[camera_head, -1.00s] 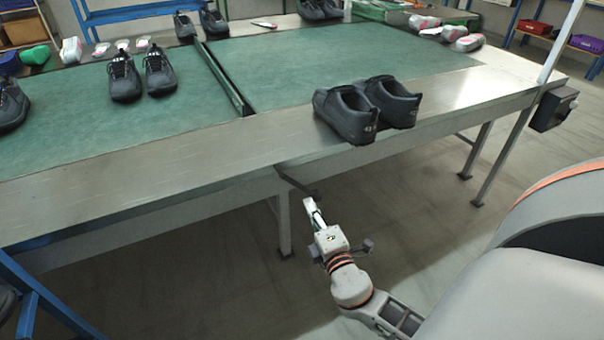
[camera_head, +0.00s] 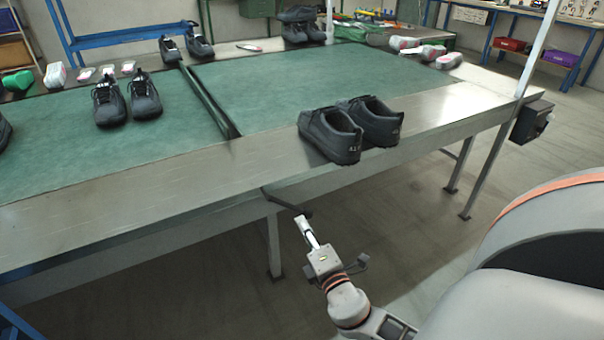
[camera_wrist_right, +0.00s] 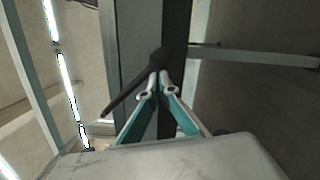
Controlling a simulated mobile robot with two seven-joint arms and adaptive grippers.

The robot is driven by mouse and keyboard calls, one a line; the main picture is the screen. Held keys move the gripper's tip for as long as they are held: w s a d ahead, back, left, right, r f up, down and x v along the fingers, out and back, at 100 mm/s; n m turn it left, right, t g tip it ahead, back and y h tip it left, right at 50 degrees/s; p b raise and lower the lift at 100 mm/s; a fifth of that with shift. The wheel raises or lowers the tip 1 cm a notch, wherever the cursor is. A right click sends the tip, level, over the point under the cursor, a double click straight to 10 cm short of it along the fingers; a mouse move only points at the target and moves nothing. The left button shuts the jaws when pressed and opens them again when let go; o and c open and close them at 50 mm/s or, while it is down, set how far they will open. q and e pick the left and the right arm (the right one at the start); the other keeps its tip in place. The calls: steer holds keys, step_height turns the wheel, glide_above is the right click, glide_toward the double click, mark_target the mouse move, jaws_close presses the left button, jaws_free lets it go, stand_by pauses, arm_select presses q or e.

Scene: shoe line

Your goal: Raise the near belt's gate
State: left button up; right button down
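The near belt's gate (camera_head: 208,100) is a dark narrow bar lying low across the green belt (camera_head: 285,85). A dark lever (camera_head: 283,201) with a knob at its end sticks out from the belt's front side, below the metal edge. My right gripper (camera_head: 301,219) is at the lever's knob end, below the table edge. In the right wrist view its fingertips (camera_wrist_right: 157,77) come together, with the lever's knob (camera_wrist_right: 159,58) right at them. I cannot tell whether they touch it. My left gripper is not in view.
A pair of dark shoes (camera_head: 350,130) stands on the metal front edge (camera_head: 200,170), right of the gate. Another pair (camera_head: 127,100) stands on the belt left of the gate. A white post (camera_head: 540,50) rises at the right end. Floor below the front edge is clear.

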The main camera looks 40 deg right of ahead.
steer(key=v, duration=1.1)
steer(key=shift+s+a, duration=0.2)
steer(key=shift+s, duration=0.1)
